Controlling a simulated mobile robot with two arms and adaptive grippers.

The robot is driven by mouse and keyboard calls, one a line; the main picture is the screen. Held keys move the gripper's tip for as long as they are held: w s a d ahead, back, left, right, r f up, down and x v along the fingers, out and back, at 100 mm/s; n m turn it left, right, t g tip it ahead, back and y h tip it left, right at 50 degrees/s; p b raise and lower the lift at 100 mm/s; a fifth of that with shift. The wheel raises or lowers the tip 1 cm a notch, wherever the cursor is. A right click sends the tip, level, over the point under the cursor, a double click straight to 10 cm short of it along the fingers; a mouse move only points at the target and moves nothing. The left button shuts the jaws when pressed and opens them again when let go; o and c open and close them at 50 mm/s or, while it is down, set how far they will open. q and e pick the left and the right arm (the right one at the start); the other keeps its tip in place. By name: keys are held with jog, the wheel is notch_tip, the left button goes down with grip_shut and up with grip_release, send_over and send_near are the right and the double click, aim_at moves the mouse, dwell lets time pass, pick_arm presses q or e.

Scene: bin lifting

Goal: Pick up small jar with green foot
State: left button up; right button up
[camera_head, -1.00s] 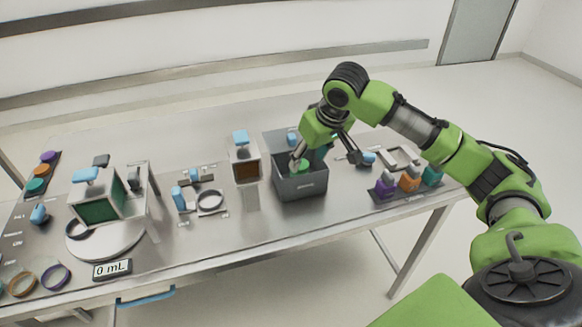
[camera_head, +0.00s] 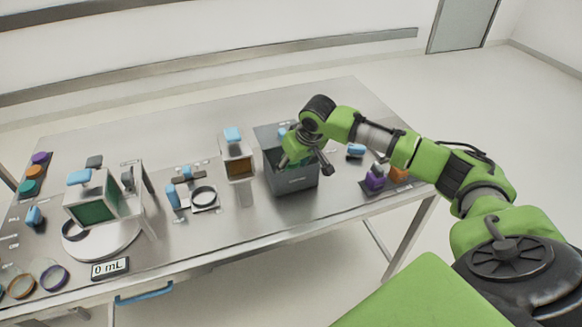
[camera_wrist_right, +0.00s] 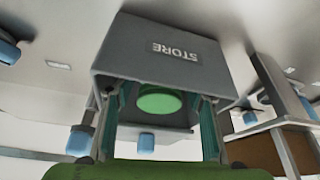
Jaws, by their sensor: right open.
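A green round disc (camera_wrist_right: 160,101), which looks like the jar's green foot, shows in the right wrist view inside the grey bin labelled STORE (camera_wrist_right: 130,55). The rest of the jar cannot be made out. In the head view the bin (camera_head: 292,184) stands on the table, and my arm covers much of its opening. My right gripper (camera_head: 306,164) is open at the bin, its fingers apart. In the wrist view the gripper (camera_wrist_right: 160,118) has its fingers on either side of the disc; whether they touch it cannot be told. My left gripper is not in view.
Left of the bin stands a box with a brown front and blue top (camera_head: 237,163). Right of it is a dark rack (camera_head: 376,183) with purple and orange pieces. A ring fixture (camera_head: 203,196) and a green-fronted box (camera_head: 95,208) stand further left. The back of the table is clear.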

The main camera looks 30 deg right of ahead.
jog(key=shift+x, duration=0.85)
jog(key=shift+r, duration=0.1)
jog(key=c, duration=1)
